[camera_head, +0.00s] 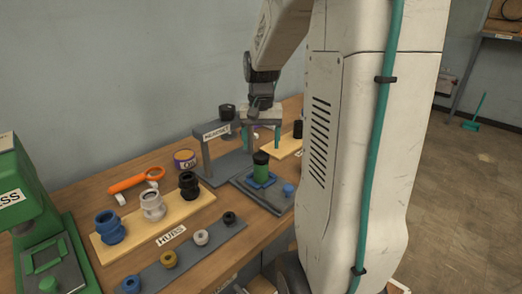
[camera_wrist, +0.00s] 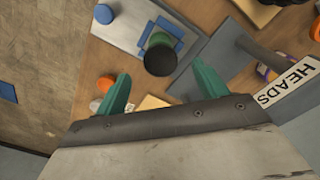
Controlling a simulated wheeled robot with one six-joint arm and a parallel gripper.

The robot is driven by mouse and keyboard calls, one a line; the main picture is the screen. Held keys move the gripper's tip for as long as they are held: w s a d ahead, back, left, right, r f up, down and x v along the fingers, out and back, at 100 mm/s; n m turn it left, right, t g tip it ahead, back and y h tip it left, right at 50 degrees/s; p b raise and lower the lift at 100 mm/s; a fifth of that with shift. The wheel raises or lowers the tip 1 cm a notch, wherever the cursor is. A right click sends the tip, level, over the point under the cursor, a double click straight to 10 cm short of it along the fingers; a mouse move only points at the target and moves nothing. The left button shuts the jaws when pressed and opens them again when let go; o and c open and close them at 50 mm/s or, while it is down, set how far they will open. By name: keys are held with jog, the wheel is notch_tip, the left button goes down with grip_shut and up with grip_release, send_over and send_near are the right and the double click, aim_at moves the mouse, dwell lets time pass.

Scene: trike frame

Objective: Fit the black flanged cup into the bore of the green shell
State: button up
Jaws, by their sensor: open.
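The green shell (camera_head: 262,173) stands upright in a blue holder (camera_head: 250,181) on a grey plate. The black flanged cup (camera_head: 261,158) is on top of the shell, in line with it; how deep it sits in the bore cannot be told. In the wrist view the round black top of the cup (camera_wrist: 160,60) hides most of the green shell (camera_wrist: 159,40). My gripper (camera_head: 263,124) has teal fingers and hangs above the cup, apart from it. In the wrist view my gripper (camera_wrist: 160,88) is open, with nothing between its fingers.
A grey stand (camera_head: 222,162) with a HEADSET label is left of the shell. A blue button (camera_head: 288,190) is on the plate. A HUBS board (camera_head: 187,214), a strip of small rings (camera_head: 200,237), an orange tool (camera_head: 135,181) and a green press (camera_head: 40,230) are further left.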

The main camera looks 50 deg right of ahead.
aim_at(261, 156)
jog(key=shift+r, duration=1.8)
jog(key=s+a+r+n, duration=0.1)
jog(key=s+a+n, duration=0.3)
jog(key=s+a, duration=0.4)
jog(key=s+a+r+n+t, duration=0.1)
jog(key=s+a+n, duration=0.4)
jog(key=a, duration=1.2)
jog(key=s, duration=0.3)
jog(key=shift+s+r+n, duration=0.15)
jog(key=shift+r+n, duration=0.15)
